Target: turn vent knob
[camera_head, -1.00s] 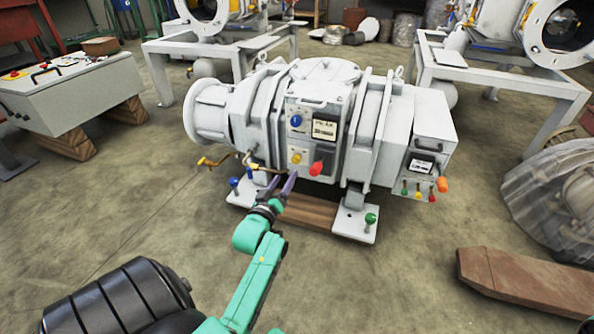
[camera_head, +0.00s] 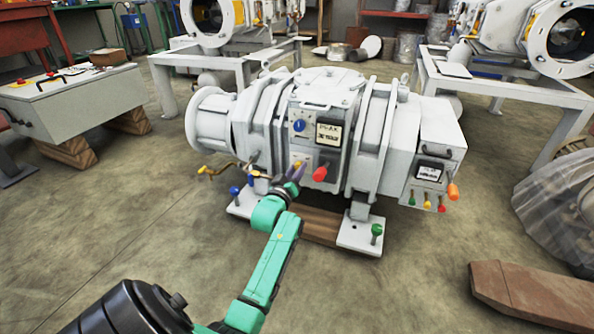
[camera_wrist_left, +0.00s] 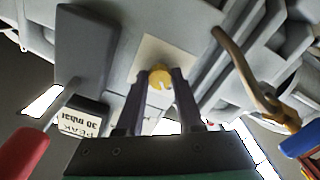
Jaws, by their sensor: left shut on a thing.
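A white vacuum machine (camera_head: 330,120) stands on a low wooden base. My left gripper (camera_head: 297,170) reaches the lower front of its middle panel from below. In the left wrist view, a small yellow knob (camera_wrist_left: 160,77) on a pale plate sits between the two dark fingers of my left gripper (camera_wrist_left: 160,88), which are shut on it. In the head view the fingers mostly hide this knob. I cannot tell which knob is the vent knob by a label. A blue knob (camera_head: 299,125) is higher on the panel. My right gripper is out of view.
A red handle (camera_head: 320,174) is close to the right of my fingers. A bent brown lever (camera_head: 215,170) and blue knobs (camera_head: 235,191) are to the left. Coloured valves (camera_head: 428,202) line the right side box. The floor in front is mostly clear.

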